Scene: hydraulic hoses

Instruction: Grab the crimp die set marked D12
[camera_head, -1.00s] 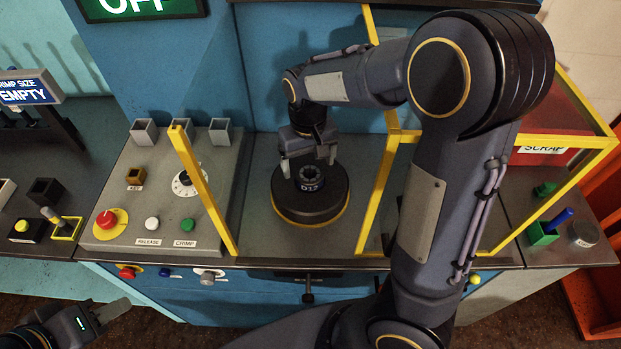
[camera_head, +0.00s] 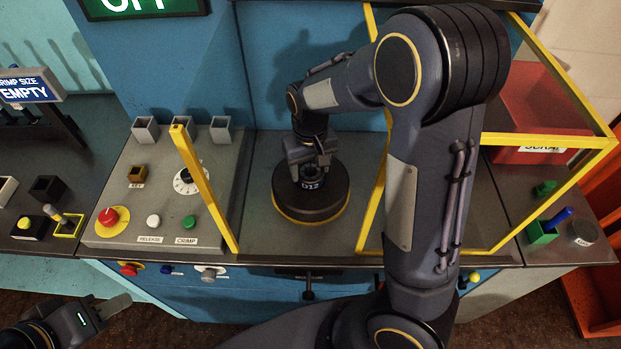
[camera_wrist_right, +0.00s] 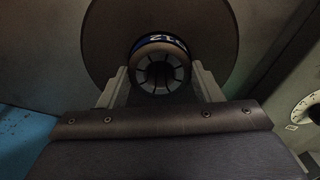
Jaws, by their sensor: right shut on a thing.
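The crimp die set marked D12 (camera_head: 311,185) is a small dark ring with a blue label band. It sits on top of the round black press base (camera_head: 325,205) with a yellow lower rim. My right gripper (camera_head: 311,172) reaches down over it and its fingers are shut on the die set. In the right wrist view the die set (camera_wrist_right: 160,62) stands between the two grey fingers, its segmented bore facing the camera and its label partly readable. My left gripper (camera_head: 112,306) is at the lower left, away from the bench; its finger opening cannot be made out.
Yellow guard bars (camera_head: 205,190) stand on both sides of the press. A control panel (camera_head: 120,215) with buttons and a dial is to the left. A red scrap bin (camera_head: 530,110) and a green holder (camera_head: 541,232) are at the right. A sign reads EMPTY (camera_head: 28,92).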

